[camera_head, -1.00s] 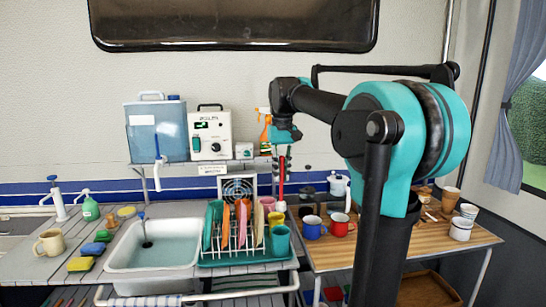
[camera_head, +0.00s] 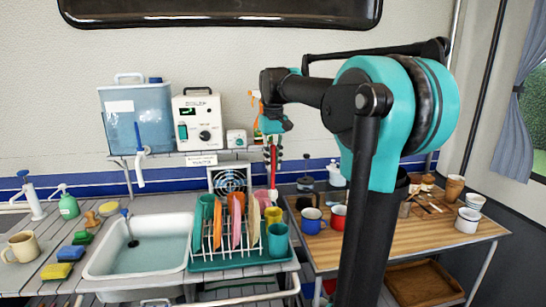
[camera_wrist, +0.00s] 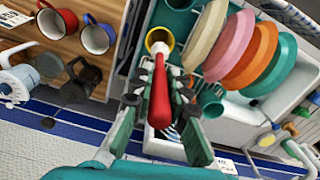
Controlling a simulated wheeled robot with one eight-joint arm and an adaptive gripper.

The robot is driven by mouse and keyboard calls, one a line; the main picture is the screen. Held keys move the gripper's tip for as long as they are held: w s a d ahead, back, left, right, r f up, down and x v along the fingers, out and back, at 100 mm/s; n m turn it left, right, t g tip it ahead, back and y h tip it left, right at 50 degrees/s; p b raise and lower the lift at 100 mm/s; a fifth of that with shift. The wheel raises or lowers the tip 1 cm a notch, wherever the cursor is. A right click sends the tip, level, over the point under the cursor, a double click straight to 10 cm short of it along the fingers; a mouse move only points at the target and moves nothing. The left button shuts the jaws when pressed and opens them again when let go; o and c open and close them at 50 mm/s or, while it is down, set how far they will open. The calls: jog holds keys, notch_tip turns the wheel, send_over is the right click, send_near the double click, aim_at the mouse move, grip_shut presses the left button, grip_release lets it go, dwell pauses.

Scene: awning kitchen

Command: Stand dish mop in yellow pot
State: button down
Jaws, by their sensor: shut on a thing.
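The dish mop has a red handle (camera_wrist: 160,95) and a pale lower end. My gripper (camera_wrist: 163,82) is shut on its handle, which hangs roughly upright in the head view (camera_head: 273,160). The yellow pot (camera_head: 272,214) stands at the right end of the dish rack, behind a teal cup. In the wrist view, the yellow pot (camera_wrist: 154,34) lies just beyond the mop's far end, which overlaps its opening. In the head view the mop's lower end is close above the pot; I cannot tell whether it is inside the rim.
The dish rack (camera_head: 205,262) holds several coloured plates beside the teal cup (camera_head: 278,241). A sink (camera_head: 104,266) is to the left. A blue mug (camera_head: 312,221) and a red mug (camera_head: 339,217) stand on the wooden table to the right. A shelf with a white device (camera_head: 198,121) is behind.

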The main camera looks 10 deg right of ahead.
aim_at(273, 189)
jog(key=shift+f, duration=5)
jog(key=c, duration=1.4)
grip_release()
notch_tip(273, 189, up, 12)
